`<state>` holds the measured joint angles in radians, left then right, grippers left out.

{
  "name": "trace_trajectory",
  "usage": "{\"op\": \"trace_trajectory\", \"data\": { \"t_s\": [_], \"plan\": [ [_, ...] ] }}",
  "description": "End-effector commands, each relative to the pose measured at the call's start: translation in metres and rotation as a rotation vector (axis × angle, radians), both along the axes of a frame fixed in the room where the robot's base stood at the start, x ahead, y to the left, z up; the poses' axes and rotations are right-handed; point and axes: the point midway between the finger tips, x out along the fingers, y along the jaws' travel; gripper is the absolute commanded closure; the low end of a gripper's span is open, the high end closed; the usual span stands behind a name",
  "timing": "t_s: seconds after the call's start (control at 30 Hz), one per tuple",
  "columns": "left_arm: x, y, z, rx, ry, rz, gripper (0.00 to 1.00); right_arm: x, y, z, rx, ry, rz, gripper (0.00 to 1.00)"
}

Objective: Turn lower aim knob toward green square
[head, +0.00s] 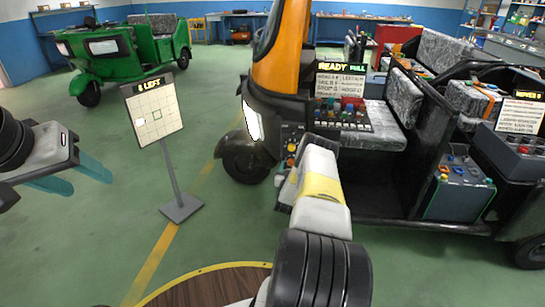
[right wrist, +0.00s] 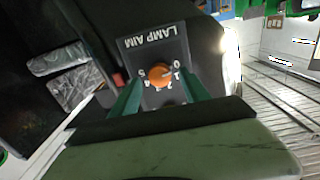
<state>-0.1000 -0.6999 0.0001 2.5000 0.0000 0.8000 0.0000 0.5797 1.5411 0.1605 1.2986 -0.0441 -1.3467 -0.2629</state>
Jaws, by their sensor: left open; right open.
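An orange knob (right wrist: 159,74) sits on a dark panel marked LAMP AIM (right wrist: 152,45), with white numbers around it. My right gripper (right wrist: 160,88) is open, with one green finger on each side below the knob; contact cannot be told. My left gripper (head: 85,178) is open and empty.
The black and orange rickshaw (head: 262,115) has a headlamp (head: 250,121) facing the board. A READY sign (head: 341,66) and a button box (head: 342,114) are on it. The board's stand (head: 182,207) rests on open green floor. A green rickshaw (head: 115,48) stands behind.

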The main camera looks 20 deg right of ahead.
Motion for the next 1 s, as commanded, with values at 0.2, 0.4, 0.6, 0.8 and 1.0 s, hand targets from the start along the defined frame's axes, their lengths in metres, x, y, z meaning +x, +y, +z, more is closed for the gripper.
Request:
{"op": "trace_trajectory", "data": {
  "t_s": [0.2,0.4,0.6,0.8,1.0],
  "plan": [
    [0.0000,0.0000,0.0000,0.000,0.000,0.000,0.46,0.0047,-0.0030,0.0003,0.000,0.000,0.000,0.46],
    [0.0000,0.0000,0.0000,0.000,0.000,0.000,0.46,0.0045,-0.0029,0.0003,0.000,0.000,0.000,0.60],
    [0.0000,0.0000,0.0000,0.000,0.000,0.000,0.46,0.0045,-0.0029,0.0004,0.000,0.000,0.000,0.99],
    [0.0000,0.0000,0.0000,0.000,0.000,0.000,0.46,0.0045,-0.0029,0.0005,0.005,-0.003,0.000,1.00],
    [0.0000,0.0000,0.0000,0.000,0.000,0.000,0.46,0.0044,-0.0030,0.0005,0.050,-0.031,0.000,1.00]
  ]
}}
